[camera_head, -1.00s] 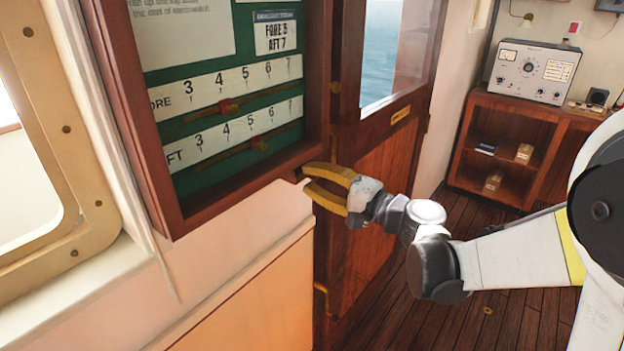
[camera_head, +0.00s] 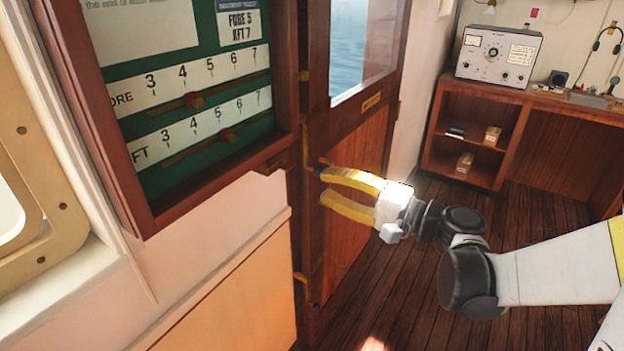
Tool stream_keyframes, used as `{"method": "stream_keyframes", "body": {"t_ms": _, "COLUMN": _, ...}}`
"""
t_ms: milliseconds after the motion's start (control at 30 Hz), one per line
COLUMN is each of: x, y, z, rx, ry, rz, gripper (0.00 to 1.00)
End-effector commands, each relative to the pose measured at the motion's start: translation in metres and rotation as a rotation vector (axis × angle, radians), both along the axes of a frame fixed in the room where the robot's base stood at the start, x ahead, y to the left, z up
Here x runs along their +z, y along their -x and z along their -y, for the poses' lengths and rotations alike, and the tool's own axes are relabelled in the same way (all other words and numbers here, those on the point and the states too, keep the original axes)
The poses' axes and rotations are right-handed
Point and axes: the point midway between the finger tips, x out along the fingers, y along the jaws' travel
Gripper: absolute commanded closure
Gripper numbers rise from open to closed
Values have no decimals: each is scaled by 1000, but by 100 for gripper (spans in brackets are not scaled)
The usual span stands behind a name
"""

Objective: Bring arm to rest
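My gripper (camera_head: 322,187) has two yellow fingers and is in the middle of the view. The fingers are spread apart with nothing between them, and they point left. The gripper is in front of the wooden door (camera_head: 352,245), right of and a little below the lower right corner of the wall board. I cannot tell whether the fingertips touch the door. My arm (camera_head: 560,265) reaches in from the right edge, white with dark joints.
The framed green board (camera_head: 160,185) with fore and aft scales hangs at left. A round-cornered window frame (camera_head: 50,235) is at far left. A wooden shelf cabinet (camera_head: 465,180) carries a grey instrument (camera_head: 497,55) at back right. Wooden floor (camera_head: 400,320) lies open below the arm.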

Motion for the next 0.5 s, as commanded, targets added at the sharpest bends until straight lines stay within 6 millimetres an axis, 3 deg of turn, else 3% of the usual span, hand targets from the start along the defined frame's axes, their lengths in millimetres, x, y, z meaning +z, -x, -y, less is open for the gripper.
{"method": "stream_keyframes", "body": {"t_ms": 367, "x": 0, "y": 4, "z": 3, "rx": 1, "ry": 2, "rz": 0, "gripper": 73}}
{"method": "stream_keyframes", "body": {"t_ms": 500, "x": -7, "y": 11, "z": -4, "rx": 4, "ry": 82, "rz": -22, "gripper": 73}}
